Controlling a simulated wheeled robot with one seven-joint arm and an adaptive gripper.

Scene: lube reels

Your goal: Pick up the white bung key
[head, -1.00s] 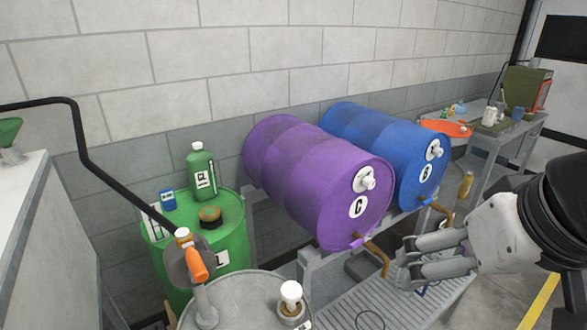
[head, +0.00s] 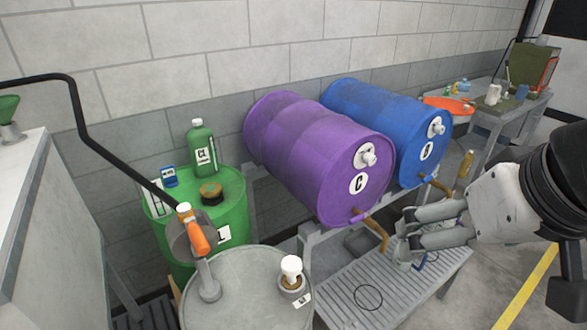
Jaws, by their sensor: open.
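I cannot tell for sure which thing is the white bung key. A small white-topped piece (head: 291,266) stands upright in a fitting on top of the grey drum at the front. White fittings also sit on the end faces of the purple drum (head: 368,158) and the blue drum (head: 436,130). My gripper (head: 404,229) is at the right, fingers pointing left, open and with nothing visible between them. It is above the slatted bench, right of the purple drum's tap and well apart from the white-topped piece. Its fingers partly hide a grey container below.
The slatted bench (head: 345,284) holds a thin dark ring (head: 368,297). The green drum (head: 236,195) carries a green bottle (head: 202,150). Brown taps (head: 378,232) jut from the drums. Floor is free at the right.

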